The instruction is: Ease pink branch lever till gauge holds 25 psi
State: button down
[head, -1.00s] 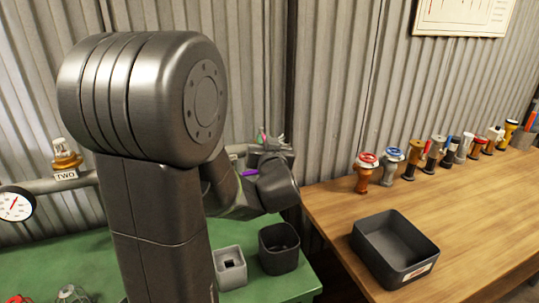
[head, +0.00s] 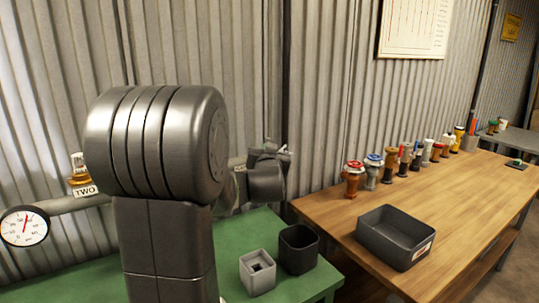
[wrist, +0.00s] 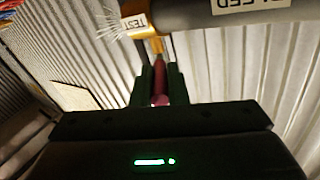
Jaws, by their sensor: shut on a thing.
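In the wrist view my gripper (wrist: 160,72) is shut on the reddish-pink lever (wrist: 160,88), which lies lengthwise between the two dark fingers. The lever runs up to an orange-yellow valve (wrist: 157,45) on a grey pipe (wrist: 190,18). A tag reading TEST (wrist: 136,24) is at the valve, and white streaks of spray (wrist: 107,18) fan out to its left. In the head view my arm hides the lever and most of the gripper. The round gauge (head: 24,226) is at the left; its needle points nearly straight up, slightly right, its figures too small to read surely.
A brass valve (head: 79,178) with a tag TWO stands on the pipe. A grey socket block (head: 257,272) and dark cup (head: 298,249) sit on the green bench. The wooden bench (head: 450,215) at right holds a dark tray (head: 396,238) and a row of several valves.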

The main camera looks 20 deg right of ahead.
jog(key=c, duration=1.4)
grip_release()
jog(key=shift+c, duration=0.2)
jog(key=b+v, duration=0.1)
jog(key=v, duration=1.2)
jog(key=shift+s+a, duration=0.2)
jog(key=shift+s, duration=0.1)
jog(key=p+x, duration=0.1)
jog(key=x, duration=1.2)
jog(key=shift+w+d, duration=0.25)
jog(key=shift+w, duration=0.1)
